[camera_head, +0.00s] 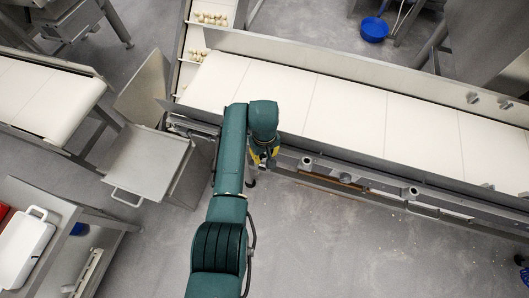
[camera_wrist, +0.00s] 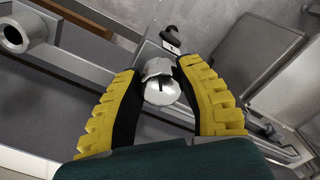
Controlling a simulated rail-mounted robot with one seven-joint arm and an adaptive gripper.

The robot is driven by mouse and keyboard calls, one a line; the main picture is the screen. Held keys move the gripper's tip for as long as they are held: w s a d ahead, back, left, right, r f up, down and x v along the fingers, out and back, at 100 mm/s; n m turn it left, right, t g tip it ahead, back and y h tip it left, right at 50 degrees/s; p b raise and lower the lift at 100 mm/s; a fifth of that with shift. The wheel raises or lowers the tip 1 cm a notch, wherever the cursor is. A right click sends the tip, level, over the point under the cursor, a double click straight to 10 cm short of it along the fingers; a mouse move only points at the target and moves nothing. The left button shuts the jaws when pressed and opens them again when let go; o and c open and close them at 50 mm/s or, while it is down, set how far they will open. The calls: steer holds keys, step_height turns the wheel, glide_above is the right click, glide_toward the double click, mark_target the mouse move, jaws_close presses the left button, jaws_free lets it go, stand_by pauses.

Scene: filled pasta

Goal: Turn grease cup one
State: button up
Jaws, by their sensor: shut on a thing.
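In the wrist view, my gripper (camera_wrist: 161,92) has two yellow ribbed fingers with black inner pads. They are closed around a round silvery metal cup (camera_wrist: 162,89) with a dark notch, which I take to be grease cup one. The cup sits on a metal rail of the conveyor side. In the head view, my gripper (camera_head: 263,160) is at the near side of the white conveyor, and the arm hides the cup it holds.
The white conveyor belt (camera_head: 340,107) runs across the back. Other round metal fittings sit along its near side (camera_head: 411,192). A metal box with a handle (camera_head: 146,165) stands left of my arm. A blue bowl (camera_head: 374,29) lies on the floor beyond.

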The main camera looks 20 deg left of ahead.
steer(key=m+p, duration=0.2)
steer(key=m, duration=0.4)
steer(key=shift+s+f, duration=0.1)
steer(key=shift+s, duration=0.05)
steer(key=m+p, duration=0.1)
steer(key=m, duration=0.5)
steer(key=shift+a, duration=0.1)
steer(key=shift+f, duration=0.1)
stand_by(0.4)
steer(key=o, duration=1.2)
steer(key=shift+r, duration=0.3)
step_height(320, 180, up, 12)
steer(key=shift+f, duration=0.15)
